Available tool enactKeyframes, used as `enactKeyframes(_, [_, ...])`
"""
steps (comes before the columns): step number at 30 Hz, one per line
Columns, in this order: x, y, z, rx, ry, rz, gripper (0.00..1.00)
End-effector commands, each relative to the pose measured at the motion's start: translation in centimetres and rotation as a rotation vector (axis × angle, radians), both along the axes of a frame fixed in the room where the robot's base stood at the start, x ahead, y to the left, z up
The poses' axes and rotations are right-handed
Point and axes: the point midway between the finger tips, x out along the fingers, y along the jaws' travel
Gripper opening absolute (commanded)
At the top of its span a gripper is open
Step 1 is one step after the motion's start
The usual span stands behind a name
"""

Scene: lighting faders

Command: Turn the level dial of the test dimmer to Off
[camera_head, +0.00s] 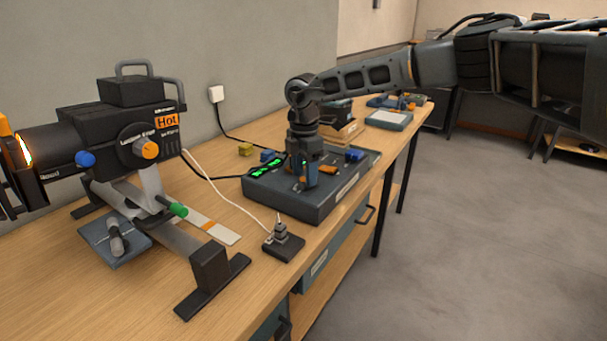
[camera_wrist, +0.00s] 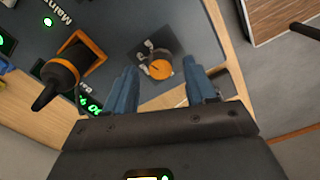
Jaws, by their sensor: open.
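The test dimmer appears to be the dark grey console (camera_head: 318,205) on the workbench, with green displays on its top. In the wrist view, a dial (camera_wrist: 160,69) with an orange cap sits on a dark square plate with pale scale marks; I cannot read its setting. My gripper (camera_head: 304,184) points down over the console. In the wrist view, its blue fingers (camera_wrist: 159,75) are open, one on each side of the dial, with gaps visible. Whether the fingertips are level with the dial is unclear. The gripper hides the dial in the head view.
A black handle with an orange ring (camera_wrist: 78,62) stands left of the fingers. A lamp marked Hot (camera_head: 130,135) stands on the left of the bench. A small black cabled box (camera_head: 283,247) sits before the console. Blue and yellow blocks (camera_head: 245,149) lie behind it.

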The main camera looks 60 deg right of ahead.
Motion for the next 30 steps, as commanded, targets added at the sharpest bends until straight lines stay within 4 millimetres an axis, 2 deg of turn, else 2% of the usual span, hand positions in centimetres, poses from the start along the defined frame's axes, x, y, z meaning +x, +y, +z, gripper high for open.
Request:
enactKeyframes(6, [0.0, 0.0, -1.5, 0.000, 0.001, 0.000, 0.55])
enactKeyframes(14, [0.0, 0.0, -1.6, 0.000, 0.001, 0.001, 0.55])
enactKeyframes(30, [0.0, 0.0, -1.6, 0.001, 0.001, 0.001, 0.03])
